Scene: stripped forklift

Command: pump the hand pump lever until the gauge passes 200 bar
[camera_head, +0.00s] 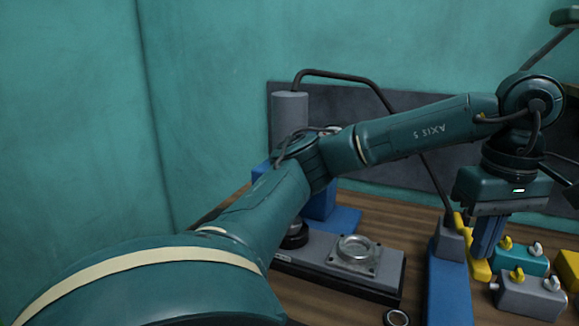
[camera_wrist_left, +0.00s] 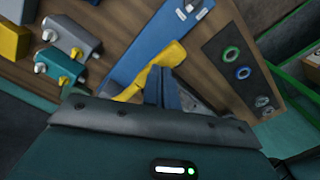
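My left arm crosses the head view from the left. Its gripper (camera_head: 488,238) points down at the yellow lever (camera_head: 478,268) of the hand pump, which has a long blue base (camera_head: 450,295) and a grey block (camera_head: 448,243). In the left wrist view the two dark blue fingers (camera_wrist_left: 161,88) are close together, with only a narrow gap. The yellow lever (camera_wrist_left: 150,70) runs along their left side and past their tips. It is at or touching the fingers, but does not visibly pass between them. I cannot make out the gauge or its reading.
A press with a grey cylinder (camera_head: 290,115) and black hose stands behind my arm. A metal ring part (camera_head: 356,250) sits on its grey base. Grey and teal blocks (camera_head: 530,297) with knobs crowd the right side. A dark board (camera_wrist_left: 238,65) holds coloured rings.

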